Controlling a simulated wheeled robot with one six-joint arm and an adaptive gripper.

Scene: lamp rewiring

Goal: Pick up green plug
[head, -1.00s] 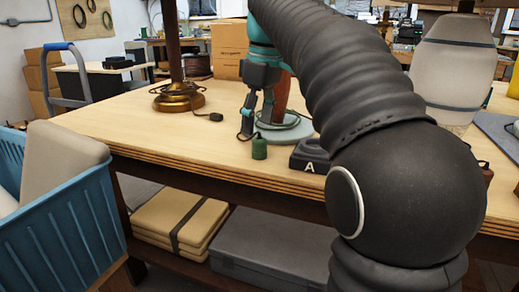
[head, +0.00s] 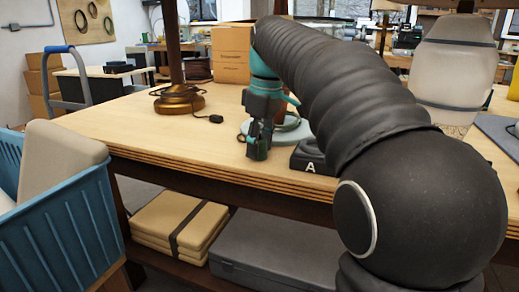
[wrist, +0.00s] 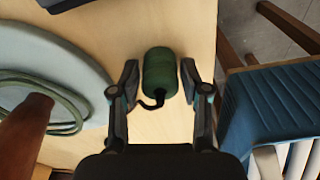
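The green plug (wrist: 160,74) is a small dark green cylinder with a short black cord end, on the light wooden tabletop. In the wrist view my gripper (wrist: 160,82) is open, with one finger on each side of the plug and a small gap to each. In the head view my gripper (head: 258,150) points down at the table near its front edge and hides most of the plug.
A pale round lamp base (wrist: 45,80) with a green cord loop lies close beside my gripper. A black block marked A (head: 309,157) stands to the right. A brass lamp base (head: 179,99) with a black plug (head: 215,119) stands left. A blue crate (head: 70,225) is beyond the table edge.

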